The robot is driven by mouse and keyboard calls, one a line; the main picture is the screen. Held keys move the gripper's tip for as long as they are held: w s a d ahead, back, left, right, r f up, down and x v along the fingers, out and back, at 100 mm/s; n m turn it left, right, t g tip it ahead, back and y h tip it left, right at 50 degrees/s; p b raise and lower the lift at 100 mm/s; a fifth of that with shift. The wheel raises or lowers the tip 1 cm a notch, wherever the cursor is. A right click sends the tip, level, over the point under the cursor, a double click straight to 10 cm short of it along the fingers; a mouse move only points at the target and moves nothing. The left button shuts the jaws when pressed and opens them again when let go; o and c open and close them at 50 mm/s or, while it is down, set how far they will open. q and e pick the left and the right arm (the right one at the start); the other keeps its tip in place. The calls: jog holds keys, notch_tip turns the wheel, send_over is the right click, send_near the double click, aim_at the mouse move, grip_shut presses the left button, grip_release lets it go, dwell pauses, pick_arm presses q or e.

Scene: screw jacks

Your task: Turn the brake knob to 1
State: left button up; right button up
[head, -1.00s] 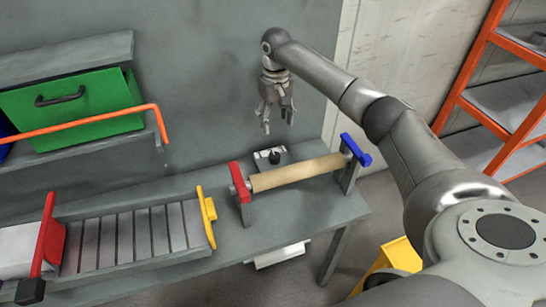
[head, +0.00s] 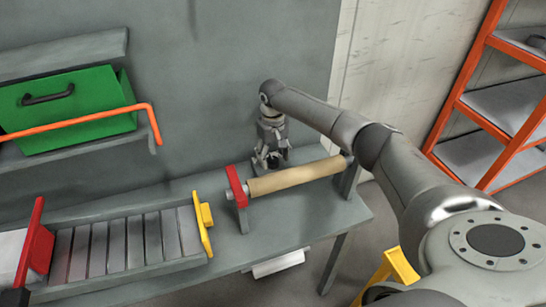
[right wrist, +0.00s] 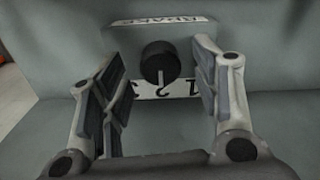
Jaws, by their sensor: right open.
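The black round brake knob (right wrist: 159,60) sits on a grey block (right wrist: 120,42) on the bench. In the right wrist view its white mark points down toward the 2 on an upside-down number strip (right wrist: 165,90). The 1 is to the right and the 3, partly hidden, to the left. My right gripper (head: 270,160) is just above the block in the head view. In the right wrist view its open fingers (right wrist: 152,75) stand on either side of the knob, with gaps both sides. My left gripper is out of view.
A beige roller (head: 295,177) with a red end plate (head: 236,186) stands just in front of the block. Left on the bench (head: 290,228) is a slatted rack (head: 125,244) with a yellow end. A green bin (head: 65,112) and orange rail are at upper left.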

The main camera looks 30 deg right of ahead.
jog(key=shift+f, duration=0.6)
jog(key=c, duration=1)
jog(key=shift+c, duration=0.2)
